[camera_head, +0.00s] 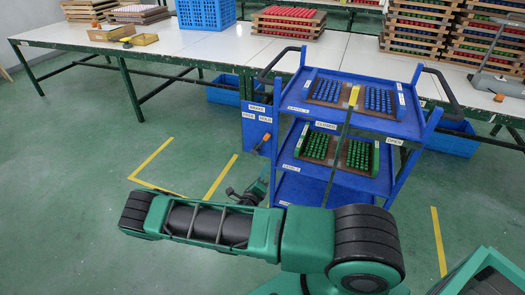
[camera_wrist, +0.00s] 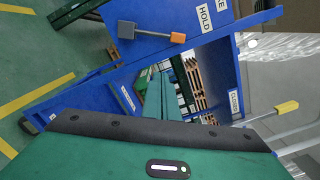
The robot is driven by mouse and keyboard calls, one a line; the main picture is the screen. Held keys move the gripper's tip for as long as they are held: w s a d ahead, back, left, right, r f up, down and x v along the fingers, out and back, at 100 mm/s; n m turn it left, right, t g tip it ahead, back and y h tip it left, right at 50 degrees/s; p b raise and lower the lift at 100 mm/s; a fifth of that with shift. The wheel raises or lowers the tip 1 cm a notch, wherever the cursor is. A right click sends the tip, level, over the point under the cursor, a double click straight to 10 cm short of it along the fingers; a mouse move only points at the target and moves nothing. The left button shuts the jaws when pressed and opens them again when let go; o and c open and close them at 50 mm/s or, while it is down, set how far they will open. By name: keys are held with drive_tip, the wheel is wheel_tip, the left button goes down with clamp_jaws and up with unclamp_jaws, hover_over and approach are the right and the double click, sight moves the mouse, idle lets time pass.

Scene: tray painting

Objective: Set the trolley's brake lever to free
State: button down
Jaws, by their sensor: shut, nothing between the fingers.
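The blue trolley (camera_head: 336,178) stands beyond my arm. Its brake panel (camera_head: 252,131) is on the left side, with BRAKE, FREE and HOLD labels. The brake lever (camera_head: 266,138) has an orange tip and leans up and right, toward the HOLD side. In the wrist view the lever (camera_wrist: 177,37) runs from a grey block to its orange tip, near the HOLD label (camera_wrist: 204,17). The FREE label is out of that view. My gripper (camera_wrist: 157,78) is shut and empty, apart from the lever, which lies above it in the wrist picture.
The trolley shelves hold trays of blue pegs (camera_head: 325,90) and green pegs (camera_head: 317,146). A yellow-tipped lever (camera_head: 354,95) stands at the trolley's front, by a CLOSED label. A long white table (camera_head: 185,44) is behind. Green floor with yellow lines (camera_head: 150,158) is clear at left.

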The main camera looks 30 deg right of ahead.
sight(262, 143)
idle(0.3)
drive_tip(key=w+d, duration=0.2)
drive_tip(key=w, duration=0.1)
drive_tip(key=w+d+r, duration=0.1)
drive_tip(key=w+d, duration=0.1)
drive_tip(key=w, duration=0.1)
drive_tip(key=w+d, duration=0.2)
drive_tip(key=w, duration=0.1)
drive_tip(key=shift+d+r, duration=0.25)
drive_tip(key=shift+r, duration=0.1)
drive_tip(key=shift+w+a+r, duration=0.2)
drive_tip(key=shift+w, duration=0.15)
